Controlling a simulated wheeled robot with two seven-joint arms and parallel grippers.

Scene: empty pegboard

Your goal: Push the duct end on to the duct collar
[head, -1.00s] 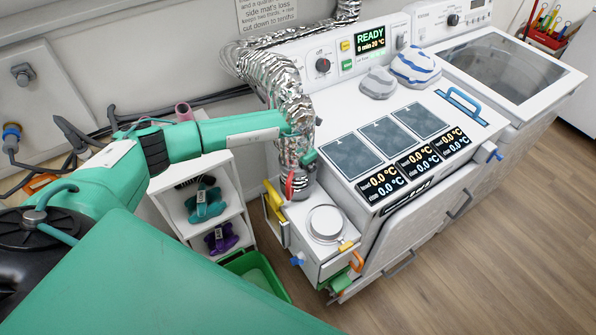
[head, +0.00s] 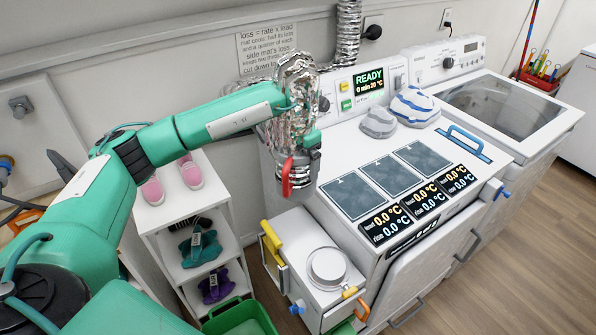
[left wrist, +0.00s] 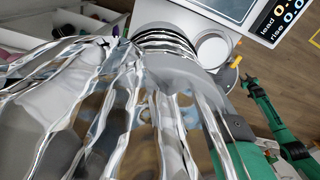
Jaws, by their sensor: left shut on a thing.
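The silver foil duct (head: 290,85) bends over, and its grey cuffed duct end (head: 292,172), with a red lever, points down. My left gripper (head: 300,128) is shut on the duct just above this end and holds it in the air; the foil hides most of the fingers. A round white raised fitting (head: 328,265), which looks like the duct collar, sits on a white box below and right of the duct end, apart from it. In the left wrist view the foil (left wrist: 120,110) fills most of the picture, with the fitting (left wrist: 212,50) beyond the ribbed end. A green arm, likely my right, shows there; its gripper (left wrist: 250,84) is too small to read.
The white machine (head: 345,140) with dark panels stands to the right of the duct end, close by. A white shelf (head: 160,215) with pink slippers and other shoes stands left. A green bin (head: 240,318) is on the floor in front. A yellow handle (head: 271,240) sticks up beside the box.

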